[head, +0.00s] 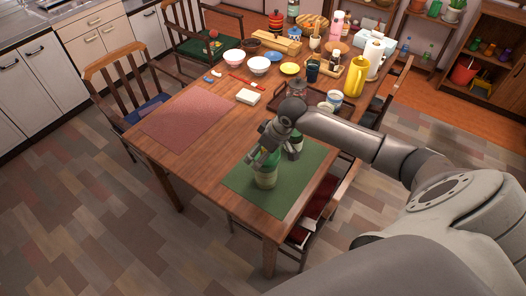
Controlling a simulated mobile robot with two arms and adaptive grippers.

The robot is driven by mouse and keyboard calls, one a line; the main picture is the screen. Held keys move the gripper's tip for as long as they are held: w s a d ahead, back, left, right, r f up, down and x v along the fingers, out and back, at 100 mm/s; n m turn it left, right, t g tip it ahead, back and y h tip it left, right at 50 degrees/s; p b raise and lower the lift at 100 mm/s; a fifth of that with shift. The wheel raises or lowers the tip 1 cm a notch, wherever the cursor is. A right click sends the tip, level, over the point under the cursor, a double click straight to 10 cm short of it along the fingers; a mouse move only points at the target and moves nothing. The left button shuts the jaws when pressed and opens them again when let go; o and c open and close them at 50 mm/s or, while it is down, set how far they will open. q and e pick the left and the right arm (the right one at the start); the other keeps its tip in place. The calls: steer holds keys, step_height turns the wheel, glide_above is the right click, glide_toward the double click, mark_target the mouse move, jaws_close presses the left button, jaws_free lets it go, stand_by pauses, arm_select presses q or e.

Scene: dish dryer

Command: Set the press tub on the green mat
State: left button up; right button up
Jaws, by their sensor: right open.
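The press tub (265,178), a pale green translucent container, stands upright on the green mat (296,190) at the near end of the table. My right gripper (261,161) is at the top of the tub with its fingers open around or just above it; I cannot tell whether they touch it. The gripper hides part of the tub's top. My left gripper is not in view.
A dark green and white item (297,146) stands just behind my right gripper, partly hidden. A pink mat (188,119) lies bare on the left. Bowls, a yellow pitcher (355,76) and a tray (318,97) crowd the far part. Chairs flank the table.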

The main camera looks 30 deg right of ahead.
steer(key=v, duration=1.1)
steer(key=shift+r+b, duration=0.3)
steer(key=shift+r, duration=0.05)
steer(key=shift+s, duration=0.15)
